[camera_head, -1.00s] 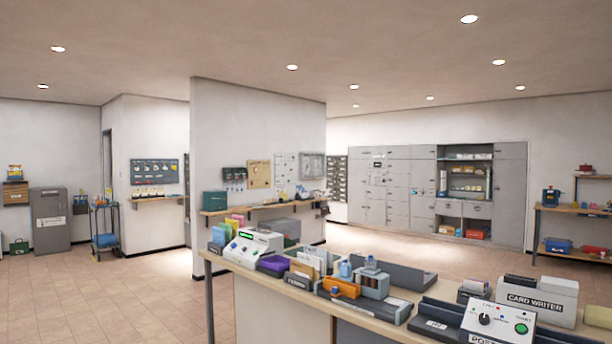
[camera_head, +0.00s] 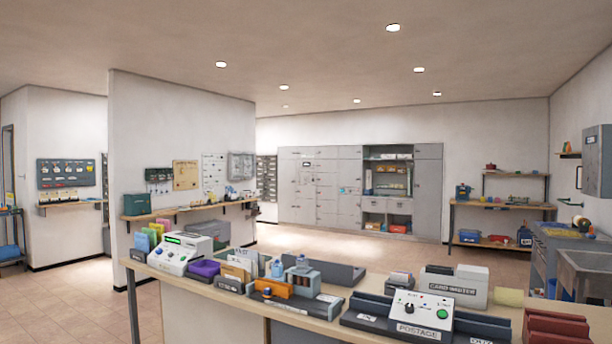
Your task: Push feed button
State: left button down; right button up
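No button label in view can be read as feed. A grey device marked POSTAGE (camera_head: 418,331) stands on the front counter. Its sloped top has a black knob (camera_head: 409,308), a small blue button and a green button (camera_head: 442,314). A pale machine with a green display (camera_head: 184,254) and small coloured buttons stands at the counter's left end. A box marked CARD WRITER (camera_head: 453,287) sits behind the postage device. Neither of my grippers is in view.
The counter (camera_head: 255,308) also holds a purple box (camera_head: 203,268), an orange tray (camera_head: 272,288) and dark trays. A red stacked holder (camera_head: 556,326) is at the lower right. Open tiled floor (camera_head: 75,308) lies left of the counter. A sink (camera_head: 588,269) stands at right.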

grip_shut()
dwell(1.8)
